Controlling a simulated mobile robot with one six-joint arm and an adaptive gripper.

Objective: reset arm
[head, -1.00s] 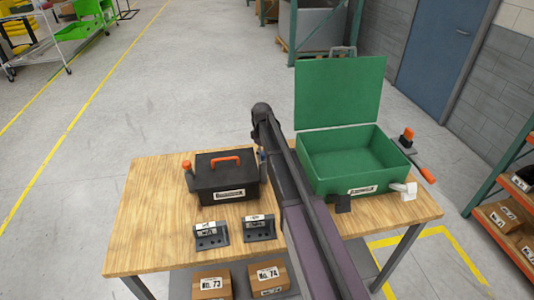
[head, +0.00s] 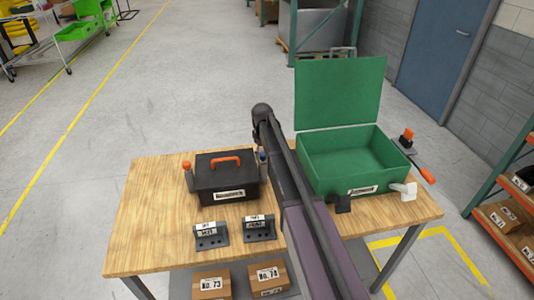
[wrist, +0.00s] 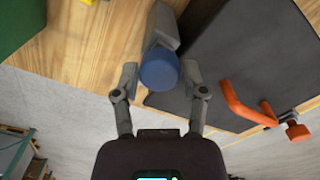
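My gripper (wrist: 162,82) is open in the wrist view, with its two fingers spread apart. A blue-capped lever (wrist: 159,68) with a grey shaft shows between and beyond the fingertips; I cannot tell whether they touch it. The same blue cap (head: 263,157) shows in the head view at the right side of the black box (head: 222,188). My arm reaches forward over the table, and it hides the gripper in the head view.
The black box has an orange handle (head: 224,160) and an orange-capped lever (head: 187,165) at its left. An open green case (head: 352,165) stands right of my arm. Two grey labelled brackets (head: 211,236) (head: 260,229) sit in front on the wooden table (head: 150,220).

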